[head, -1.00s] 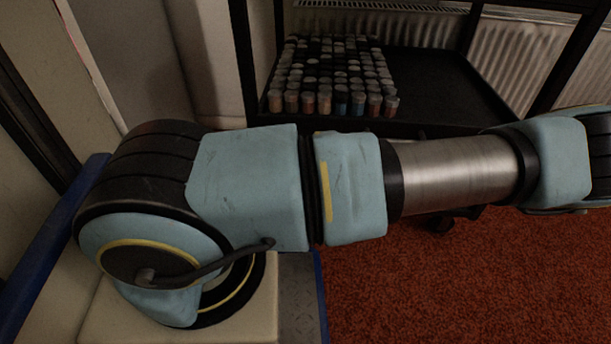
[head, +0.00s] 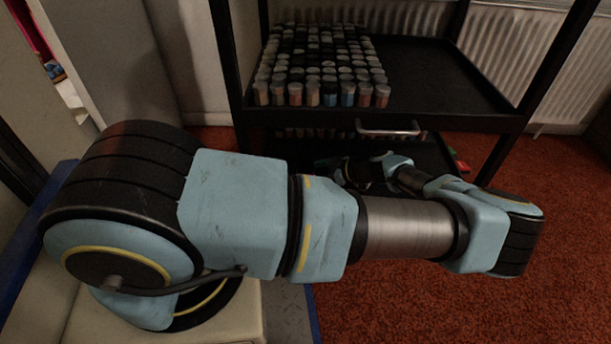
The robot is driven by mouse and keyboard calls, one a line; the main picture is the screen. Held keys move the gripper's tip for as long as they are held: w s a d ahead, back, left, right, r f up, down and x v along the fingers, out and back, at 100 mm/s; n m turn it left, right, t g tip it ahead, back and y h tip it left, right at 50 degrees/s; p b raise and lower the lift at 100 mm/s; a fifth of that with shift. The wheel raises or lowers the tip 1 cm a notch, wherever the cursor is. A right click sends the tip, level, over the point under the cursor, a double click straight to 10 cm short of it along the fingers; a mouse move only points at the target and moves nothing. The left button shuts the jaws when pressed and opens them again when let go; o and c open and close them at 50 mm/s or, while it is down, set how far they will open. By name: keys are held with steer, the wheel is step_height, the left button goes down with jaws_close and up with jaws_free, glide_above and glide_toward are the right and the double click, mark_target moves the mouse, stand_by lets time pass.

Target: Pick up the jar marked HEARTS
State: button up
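Several small jars with grey lids (head: 318,65) stand in close rows on the upper shelf of a black cart (head: 440,95). Their contents show orange, pale and blue in the front row. No label is readable, so I cannot tell which jar is marked HEARTS. More jars (head: 300,132) show partly on the shelf below, mostly hidden by the upper shelf and my arm. My arm reaches right and folds back toward the cart, with its far end (head: 350,174) low in front of the lower shelf. The fingers are too small and dark to make out.
The right half of the upper shelf is bare. A metal handle (head: 388,130) sits on the cart's front edge. Small green and red things (head: 460,166) lie on the lower level. A radiator (head: 520,60) is behind. Red carpet (head: 400,305) is open in front.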

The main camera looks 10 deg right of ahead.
steer(key=x, duration=0.1)
steer(key=b+x, duration=0.1)
steer(key=x, duration=0.2)
steer(key=shift+w+a+r+b, duration=0.15)
steer(key=shift+w+a+b, duration=0.15)
steer(key=shift+a, duration=0.1)
steer(key=shift+c, duration=0.2)
steer(key=c, duration=1.5)
steer(key=shift+o, duration=0.2)
steer(key=shift+r, duration=0.1)
